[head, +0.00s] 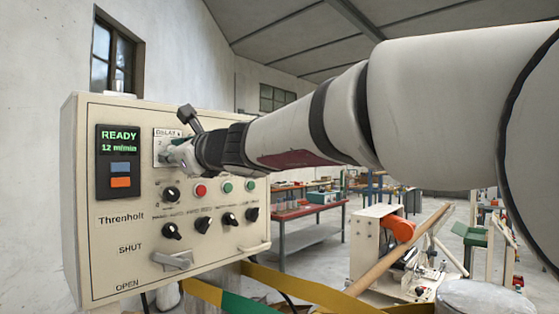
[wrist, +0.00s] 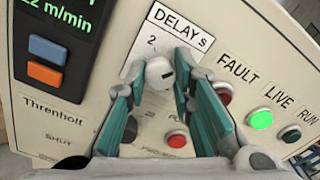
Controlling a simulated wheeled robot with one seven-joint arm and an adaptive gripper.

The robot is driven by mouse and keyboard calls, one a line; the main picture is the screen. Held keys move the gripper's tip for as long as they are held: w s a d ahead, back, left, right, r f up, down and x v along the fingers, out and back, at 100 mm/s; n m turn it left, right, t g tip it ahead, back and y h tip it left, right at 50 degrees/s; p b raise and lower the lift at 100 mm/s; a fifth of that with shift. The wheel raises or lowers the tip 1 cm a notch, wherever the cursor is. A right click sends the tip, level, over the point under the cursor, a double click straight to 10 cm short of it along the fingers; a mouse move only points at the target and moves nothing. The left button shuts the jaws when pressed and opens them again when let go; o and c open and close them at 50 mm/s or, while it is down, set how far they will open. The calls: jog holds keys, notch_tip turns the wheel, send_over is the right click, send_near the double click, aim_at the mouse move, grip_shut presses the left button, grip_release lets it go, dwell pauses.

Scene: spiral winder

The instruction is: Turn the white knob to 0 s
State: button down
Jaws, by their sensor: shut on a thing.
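The white knob (wrist: 158,74) sits on the panel under the DELAY s label (wrist: 181,27) in the wrist view. It is round with a short dark mark on its right half. A printed 2 shows above it; the other scale figures are hidden or unclear. My gripper (wrist: 160,70) has its teal fingers on the left and right of the knob, shut on it. In the head view my gripper (head: 177,153) reaches the panel just below the DELAY label (head: 167,133) and covers the knob.
The control box (head: 85,250) has a display (head: 119,140) with blue and orange buttons. Red (head: 201,190) and green (head: 227,187) buttons and several black knobs (head: 171,231) lie close below my gripper. A lever handle (head: 172,260) juts out lower down.

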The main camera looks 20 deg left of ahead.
jog(key=shift+n+b, duration=7.8)
jog(key=shift+n, duration=9.3)
jog(key=c, duration=1.4)
grip_release()
jog(key=shift+o, duration=0.2)
